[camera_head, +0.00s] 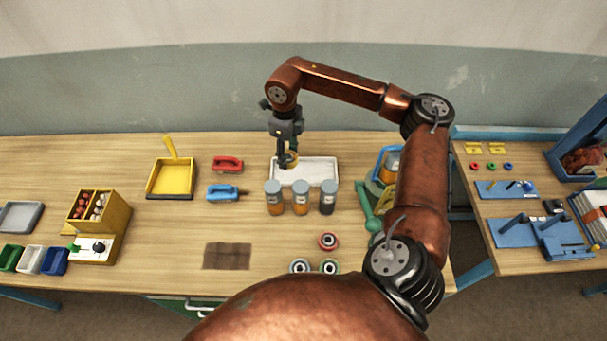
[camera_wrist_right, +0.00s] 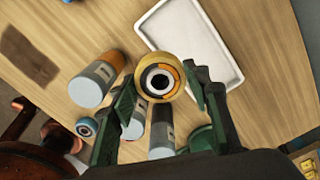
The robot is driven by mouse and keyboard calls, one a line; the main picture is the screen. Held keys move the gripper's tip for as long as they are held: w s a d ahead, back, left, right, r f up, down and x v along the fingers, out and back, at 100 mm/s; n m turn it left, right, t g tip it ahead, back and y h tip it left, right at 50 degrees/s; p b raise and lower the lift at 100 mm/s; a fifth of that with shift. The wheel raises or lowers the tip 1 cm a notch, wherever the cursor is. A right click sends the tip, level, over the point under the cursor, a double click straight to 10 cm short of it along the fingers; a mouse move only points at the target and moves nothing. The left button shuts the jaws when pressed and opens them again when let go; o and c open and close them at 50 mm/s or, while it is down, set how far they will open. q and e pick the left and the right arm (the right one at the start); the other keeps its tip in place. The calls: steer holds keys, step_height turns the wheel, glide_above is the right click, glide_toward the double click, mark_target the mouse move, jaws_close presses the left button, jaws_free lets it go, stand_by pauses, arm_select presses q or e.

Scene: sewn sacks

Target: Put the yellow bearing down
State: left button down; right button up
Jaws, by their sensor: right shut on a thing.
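My right gripper (camera_head: 288,161) is shut on the yellow bearing (camera_head: 293,157), above the left end of a white tray (camera_head: 318,166). In the right wrist view the bearing (camera_wrist_right: 160,60) sits between the two dark green fingers (camera_wrist_right: 163,88), its ring face with a dark centre towards the camera. The tray (camera_wrist_right: 218,50) lies beyond it in that view, with bare floor. The gap between bearing and tray cannot be judged exactly. My left gripper is not in view.
Three grey-lidded jars (camera_head: 300,198) stand just in front of the tray. Red, blue and green bearings (camera_head: 328,241) lie nearer the front edge. A yellow dustpan (camera_head: 170,178) lies further left.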

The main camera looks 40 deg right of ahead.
mark_target(304, 173)
steer(key=d+f+m+b, duration=0.25)
steer(key=d+m, duration=0.45)
steer(key=m, duration=0.5)
steer(key=f, duration=1)
steer(key=shift+w+f+p, duration=0.2)
steer(key=shift+w+p, duration=0.05)
steer(key=shift+p, duration=0.15)
steer(key=o, duration=1.6)
steer(key=shift+f, duration=0.1)
steer(key=shift+c, duration=0.2)
